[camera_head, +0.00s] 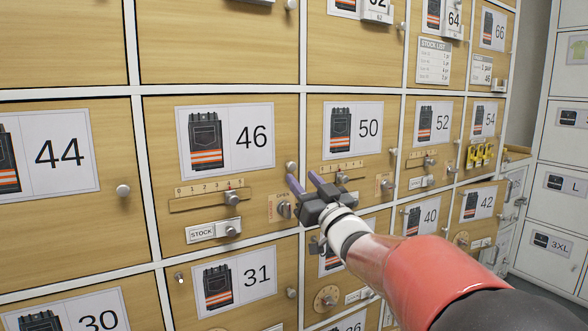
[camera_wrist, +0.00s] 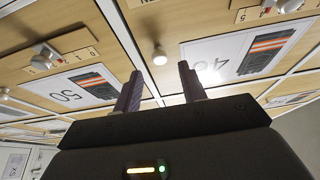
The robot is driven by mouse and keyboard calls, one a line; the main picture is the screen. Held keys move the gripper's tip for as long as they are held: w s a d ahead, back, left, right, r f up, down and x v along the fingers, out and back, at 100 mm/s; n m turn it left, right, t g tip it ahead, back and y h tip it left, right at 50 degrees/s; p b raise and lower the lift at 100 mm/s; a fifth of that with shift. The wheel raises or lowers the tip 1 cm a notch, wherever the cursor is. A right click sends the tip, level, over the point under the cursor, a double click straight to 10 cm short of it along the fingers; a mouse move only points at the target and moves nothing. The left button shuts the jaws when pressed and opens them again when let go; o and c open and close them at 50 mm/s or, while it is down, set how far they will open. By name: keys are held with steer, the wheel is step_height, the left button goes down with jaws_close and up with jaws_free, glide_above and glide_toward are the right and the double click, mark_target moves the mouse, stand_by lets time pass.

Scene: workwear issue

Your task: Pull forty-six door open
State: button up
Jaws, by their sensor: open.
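The forty-six door (camera_head: 160,150) is a wooden panel, flush in its white frame. It bears a picture label with 46, which also shows inverted in the wrist view (camera_wrist: 245,52). Its round pale knob (camera_head: 291,167) is at the right edge, and the same knob (camera_wrist: 159,54) appears in the wrist view beyond the gap between my fingers. My gripper (camera_head: 303,181) is open and empty, just below and right of the knob in the head view. It does not visibly touch the knob. A turn latch (camera_head: 284,210) marked OPEN sits below it.
A numbered slider (camera_head: 210,196) and a STOCK plate (camera_head: 213,230) are on the forty-six door. Neighbouring doors 44 (camera_head: 50,160), 50 (camera_head: 335,165) and 31 (camera_head: 235,300) appear shut. Door 50 has its own projecting knob (camera_head: 393,152) and slider.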

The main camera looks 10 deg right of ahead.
mark_target(293, 167)
steer(key=x, duration=0.5)
steer(key=shift+p, duration=0.35)
jaws_close()
